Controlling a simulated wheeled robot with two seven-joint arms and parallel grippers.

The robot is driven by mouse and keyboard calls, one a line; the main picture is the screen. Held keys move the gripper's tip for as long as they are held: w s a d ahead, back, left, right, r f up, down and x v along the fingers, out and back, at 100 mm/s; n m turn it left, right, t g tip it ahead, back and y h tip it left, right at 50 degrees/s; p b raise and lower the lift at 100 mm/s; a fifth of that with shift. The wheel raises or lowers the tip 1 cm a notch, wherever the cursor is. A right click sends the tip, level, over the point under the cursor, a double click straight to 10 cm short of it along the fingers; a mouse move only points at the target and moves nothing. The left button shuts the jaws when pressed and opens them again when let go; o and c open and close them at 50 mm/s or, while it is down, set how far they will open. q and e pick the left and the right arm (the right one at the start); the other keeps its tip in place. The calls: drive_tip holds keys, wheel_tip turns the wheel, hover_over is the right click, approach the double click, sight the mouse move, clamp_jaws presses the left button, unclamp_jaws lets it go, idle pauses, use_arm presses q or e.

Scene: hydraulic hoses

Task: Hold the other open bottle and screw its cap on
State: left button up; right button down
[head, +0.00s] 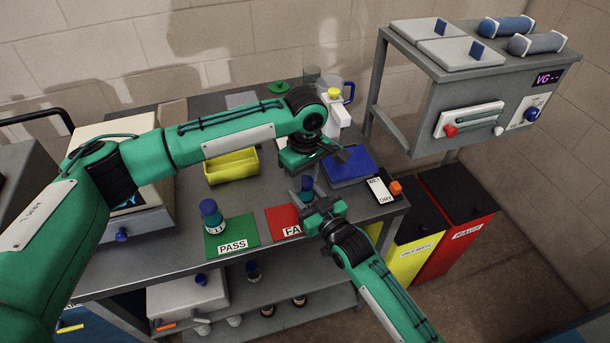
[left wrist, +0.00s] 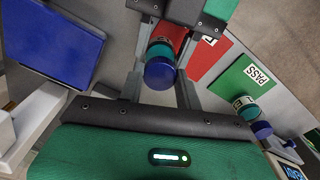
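A dark bottle with a teal band and a blue cap (head: 307,183) stands upright by the red FAIL mat (head: 283,221). In the left wrist view its blue cap (left wrist: 159,75) sits at the bottle's top; how tightly cannot be seen. My left gripper (head: 318,158) is above the bottle. Its fingers (left wrist: 161,88) are spread, with gaps on both sides of the cap. My right gripper (head: 314,205) is low at the bottle; its grip is partly hidden. A second blue-capped bottle (head: 211,216) stands on the green PASS mat (head: 231,236), also in the left wrist view (left wrist: 246,106).
A yellow bin (head: 231,167) and a blue tray (head: 348,168) lie behind the mats. A WET/DRY card (head: 380,190) with an orange block is at the right edge. Bottles stand on the lower shelf. Yellow and red waste bins (head: 455,222) stand to the right.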

use_arm(q)
drive_tip(key=c, duration=0.3)
drive_tip(key=m, duration=0.7)
drive_tip(key=shift+m, duration=0.4)
drive_tip(key=m, duration=0.4)
drive_tip(key=shift+m, duration=0.3)
drive_tip(key=m, duration=0.4)
drive_tip(key=shift+m, duration=0.3)
drive_tip(key=m, duration=0.4)
drive_tip(key=shift+m, duration=0.3)
drive_tip(key=m, duration=0.4)
drive_tip(key=shift+m, duration=0.4)
drive_tip(key=m, duration=0.4)
drive_tip(key=shift+m, duration=0.3)
drive_tip(key=m, duration=0.3)
drive_tip(key=o, duration=1.2)
drive_tip(key=shift+c, duration=0.2)
wheel_tip(320, 180, up, 12)
